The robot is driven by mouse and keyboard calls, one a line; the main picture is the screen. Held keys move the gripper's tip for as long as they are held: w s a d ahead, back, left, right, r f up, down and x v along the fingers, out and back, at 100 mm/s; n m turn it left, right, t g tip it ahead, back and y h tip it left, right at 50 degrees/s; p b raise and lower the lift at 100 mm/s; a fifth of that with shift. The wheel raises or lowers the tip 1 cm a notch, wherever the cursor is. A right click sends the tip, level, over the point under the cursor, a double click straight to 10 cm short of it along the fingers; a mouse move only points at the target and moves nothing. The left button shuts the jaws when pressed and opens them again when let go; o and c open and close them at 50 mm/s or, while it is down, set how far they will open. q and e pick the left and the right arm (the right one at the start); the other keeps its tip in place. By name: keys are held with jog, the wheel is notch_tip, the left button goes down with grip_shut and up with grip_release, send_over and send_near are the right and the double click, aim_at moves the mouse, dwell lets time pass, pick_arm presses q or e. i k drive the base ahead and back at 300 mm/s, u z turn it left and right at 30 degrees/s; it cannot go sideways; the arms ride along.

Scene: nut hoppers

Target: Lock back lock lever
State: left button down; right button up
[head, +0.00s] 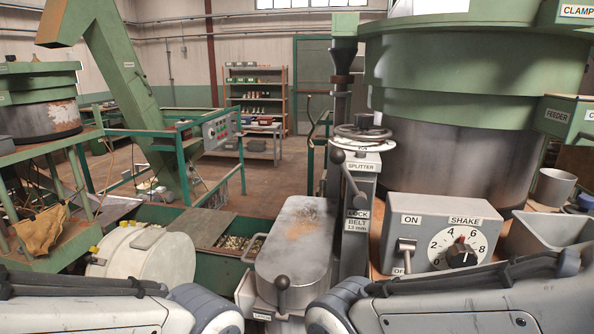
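A lock lever (349,178) with a dark ball knob is on the grey column in the middle of the head view. Its rod slants from the knob at upper left down to a pivot at lower right, just above a plate (357,220) reading LOCK and BELT 13 mm. A second dark-knobbed lever (282,291) stands upright at the front of the worn grey cover. Which of the two is the back lock lever is not labelled, but the column one is farther back. Parts of both my arms show along the bottom edge; neither gripper is in view.
The grey cover (299,235) lies before the column. A white drum (140,256) stands to its left. The ON/SHAKE control box (437,232) and large green-rimmed hopper (450,150) crowd the right. A handwheel (362,133) tops the column.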

aim_at(337, 156)
jog(key=u, duration=1)
jog(key=k, duration=0.95)
jog(key=z, duration=0.95)
